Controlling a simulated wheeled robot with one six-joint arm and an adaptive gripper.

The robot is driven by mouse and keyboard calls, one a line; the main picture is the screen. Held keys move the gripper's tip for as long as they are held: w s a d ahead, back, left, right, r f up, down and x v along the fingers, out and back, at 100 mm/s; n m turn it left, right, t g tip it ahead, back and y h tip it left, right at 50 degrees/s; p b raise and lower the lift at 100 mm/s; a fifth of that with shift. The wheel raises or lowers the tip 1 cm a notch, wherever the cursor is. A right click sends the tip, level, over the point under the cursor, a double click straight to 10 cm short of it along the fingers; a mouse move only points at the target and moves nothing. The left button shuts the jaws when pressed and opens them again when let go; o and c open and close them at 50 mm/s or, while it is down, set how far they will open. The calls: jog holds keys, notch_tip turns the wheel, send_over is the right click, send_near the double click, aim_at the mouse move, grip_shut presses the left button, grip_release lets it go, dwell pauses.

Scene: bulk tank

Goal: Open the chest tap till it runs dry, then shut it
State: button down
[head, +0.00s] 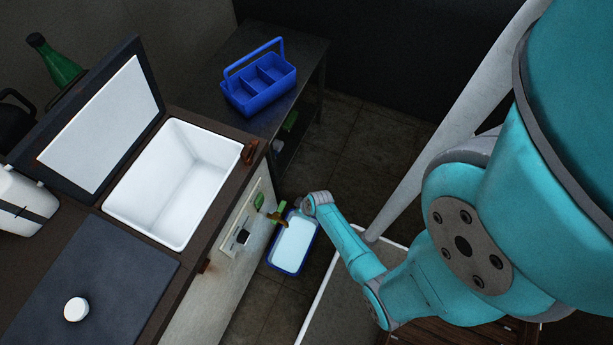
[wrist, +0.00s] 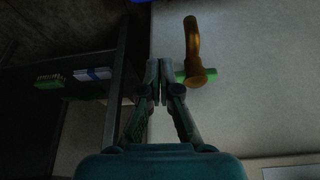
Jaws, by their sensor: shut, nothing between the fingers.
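The chest (head: 172,185) stands at left with its lid raised; its white inside shows no clear liquid. The tap (head: 279,219) is on the chest's front, a brass spout with a green handle. In the wrist view the brass spout (wrist: 193,40) runs up the picture and the green handle (wrist: 182,76) lies crosswise behind it. My gripper (wrist: 160,66) is shut and empty, its fingertips just left of the handle's end; I cannot tell whether they touch. A blue tub (head: 292,245) with a pale, bright surface sits on the floor below the tap. No stream is discernible.
A blue caddy (head: 260,82) stands on the dark side table (head: 290,45). A dark lid panel (head: 105,280) with a white knob covers the chest's near part. A green brush (wrist: 48,82) lies on a shelf left of my gripper. Tiled floor lies right of the table.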

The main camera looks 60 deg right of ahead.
jog(key=v, duration=0.7)
jog(key=shift+d+r, duration=0.15)
jog(key=shift+d, duration=0.05)
jog(key=shift+s+a, duration=0.1)
jog(key=s+a+r+t+h, duration=0.1)
jog(key=s+a+r+t, duration=0.1)
jog(key=s+a+r, duration=0.3)
jog(key=s+a+r+t+h, duration=0.1)
jog(key=s+a+r+t, duration=0.15)
jog(key=a+r, duration=0.5)
jog(key=s+a+r+t, duration=0.2)
jog(key=r, duration=0.8)
jog(key=s+a+r+t+y, duration=0.1)
jog(key=s+a+r+t, duration=0.1)
jog(key=r, duration=0.8)
jog(key=s+a+r+n+t+y, duration=0.1)
jog(key=s+a+r+t, duration=0.1)
jog(key=r, duration=0.8)
jog(key=shift+v, duration=0.85)
jog(key=shift+a, duration=0.1)
